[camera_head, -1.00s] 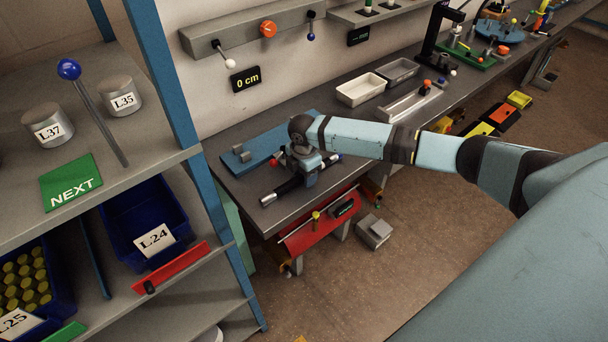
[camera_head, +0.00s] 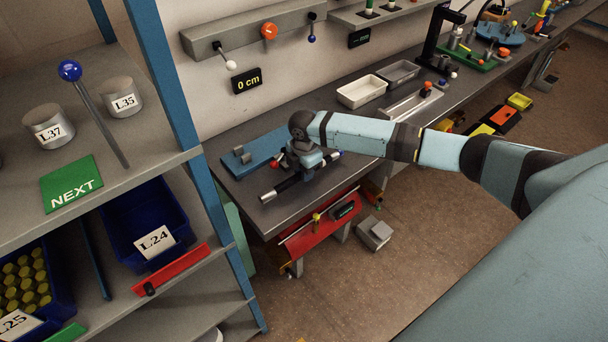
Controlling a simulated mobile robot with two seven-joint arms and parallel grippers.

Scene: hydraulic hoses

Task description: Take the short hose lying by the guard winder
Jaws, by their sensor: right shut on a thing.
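The short hose (camera_head: 285,186) is black with a silver end fitting at its left end. It shows at the front edge of the grey bench, in front of a blue plate (camera_head: 262,150) with grey posts, which may be the guard winder. My right gripper (camera_head: 304,174) is shut on the hose, with the wrist above it. The fingers hide the hose's middle, and I cannot tell whether the hose touches the bench. My left gripper is not in view.
A shelf rack with a blue post (camera_head: 165,75) and blue bins (camera_head: 145,222) stands at left. White (camera_head: 361,92) and grey (camera_head: 399,73) trays lie farther back on the bench (camera_head: 340,107). A red shelf (camera_head: 320,228) sits below the bench edge.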

